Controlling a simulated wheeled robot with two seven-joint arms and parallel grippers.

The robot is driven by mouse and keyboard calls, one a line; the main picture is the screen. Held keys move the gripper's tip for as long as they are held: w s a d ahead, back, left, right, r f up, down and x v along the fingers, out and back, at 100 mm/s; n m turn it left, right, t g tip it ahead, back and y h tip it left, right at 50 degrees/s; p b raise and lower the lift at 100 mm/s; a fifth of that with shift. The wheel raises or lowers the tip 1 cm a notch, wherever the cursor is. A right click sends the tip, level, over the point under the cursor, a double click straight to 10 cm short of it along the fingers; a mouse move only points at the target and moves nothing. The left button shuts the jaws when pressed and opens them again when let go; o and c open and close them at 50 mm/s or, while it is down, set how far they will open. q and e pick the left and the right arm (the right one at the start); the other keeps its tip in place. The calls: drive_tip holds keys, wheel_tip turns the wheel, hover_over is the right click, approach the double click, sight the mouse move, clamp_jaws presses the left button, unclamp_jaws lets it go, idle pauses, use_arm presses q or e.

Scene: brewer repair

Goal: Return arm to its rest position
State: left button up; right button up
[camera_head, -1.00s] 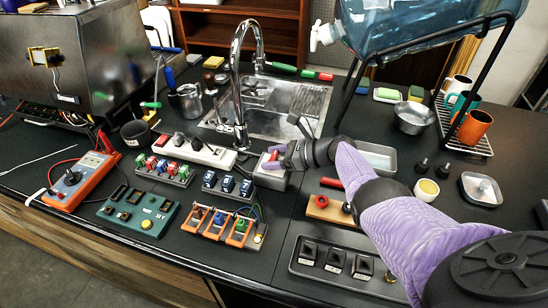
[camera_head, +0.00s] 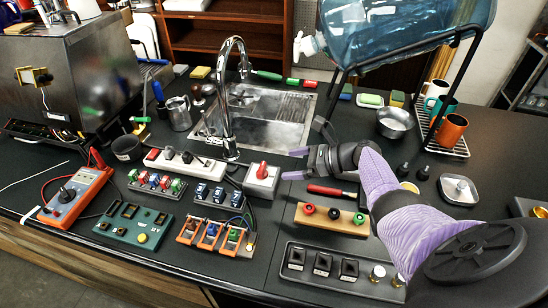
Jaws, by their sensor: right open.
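My right arm comes in from the lower right in a purple sleeve. My right gripper (camera_head: 292,164) is open and empty above the counter, its fingers pointing left. It is just right of a grey box with a red switch (camera_head: 262,171) and apart from it. The red-handled tool (camera_head: 325,190) lies below the gripper. My left gripper does not show in this view.
The sink and faucet (camera_head: 229,120) stand behind the gripper. A wooden block with colored knobs (camera_head: 330,217) and a dark tray of black switches (camera_head: 340,268) lie in front. A water jug on a black stand (camera_head: 390,35) rises behind. An orange multimeter (camera_head: 75,195) is at left.

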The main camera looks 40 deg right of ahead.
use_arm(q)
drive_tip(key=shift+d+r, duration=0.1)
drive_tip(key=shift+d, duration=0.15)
use_arm(e)
drive_tip(key=shift+s+d+r, duration=0.15)
drive_tip(key=shift+s+d, duration=0.15)
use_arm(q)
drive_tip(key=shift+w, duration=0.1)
